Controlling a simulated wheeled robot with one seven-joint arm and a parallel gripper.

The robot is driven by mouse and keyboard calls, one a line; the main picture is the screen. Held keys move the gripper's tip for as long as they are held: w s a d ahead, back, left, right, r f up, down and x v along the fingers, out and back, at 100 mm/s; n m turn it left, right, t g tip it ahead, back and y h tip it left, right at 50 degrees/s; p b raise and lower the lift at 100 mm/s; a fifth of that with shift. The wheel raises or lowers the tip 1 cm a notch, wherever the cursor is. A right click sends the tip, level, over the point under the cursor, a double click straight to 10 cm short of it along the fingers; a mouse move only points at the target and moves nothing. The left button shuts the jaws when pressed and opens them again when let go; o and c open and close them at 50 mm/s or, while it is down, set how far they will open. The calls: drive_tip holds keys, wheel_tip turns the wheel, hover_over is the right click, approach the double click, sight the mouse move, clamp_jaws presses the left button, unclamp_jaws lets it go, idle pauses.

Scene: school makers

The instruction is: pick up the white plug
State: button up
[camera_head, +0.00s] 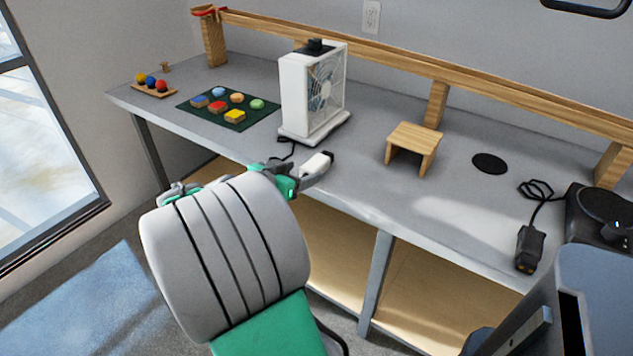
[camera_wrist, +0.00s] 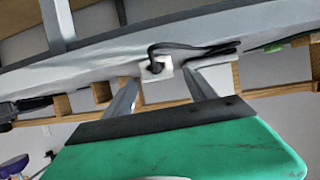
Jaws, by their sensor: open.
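The white plug (camera_head: 316,162) shows in the head view as a small white block at the front edge of the workbench, below the white fan. My gripper (camera_head: 325,166) is right at it, partly overlapping it, with its green and grey body to the left. In the wrist view the plug (camera_wrist: 163,73) appears between the two spread fingers, with a black cable running from it to the right. My gripper (camera_wrist: 163,92) is open. Whether a finger touches the plug cannot be told.
The white fan (camera_head: 312,95) stands just behind the plug. A small wooden stool (camera_head: 414,138) is to the right, then a black disc (camera_head: 490,163) and a black plug with cable (camera_head: 529,247). A dark green mat (camera_head: 205,112) with coloured pieces lies left. The bench front edge is close.

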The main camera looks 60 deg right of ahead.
sight(316, 162)
drive_tip(key=x, duration=0.7)
drive_tip(key=shift+s+d+r, duration=0.2)
drive_tip(key=shift+d+r, duration=0.05)
drive_tip(key=shift+r, duration=0.05)
drive_tip(key=shift+c, duration=0.4)
clamp_jaws()
drive_tip(key=shift+r, duration=0.5)
wheel_tip(316, 162, up, 3)
drive_tip(key=shift+a+f+p, duration=0.1)
drive_tip(key=shift+a+p, duration=0.05)
drive_tip(key=shift+p, duration=0.15)
drive_tip(key=a+r, duration=0.1)
drive_tip(key=s+a+r, duration=0.1)
drive_tip(key=r, duration=0.1)
drive_tip(key=a+r+p, duration=0.1)
drive_tip(key=shift+s+a+r, duration=0.15)
drive_tip(key=shift+s+r, duration=0.1)
drive_tip(key=shift+s, duration=0.05)
drive_tip(key=s+a+r, duration=0.4)
drive_tip(key=a, duration=0.5)
drive_tip(key=shift+s+r+p, duration=0.3)
drive_tip(key=shift+r, duration=0.05)
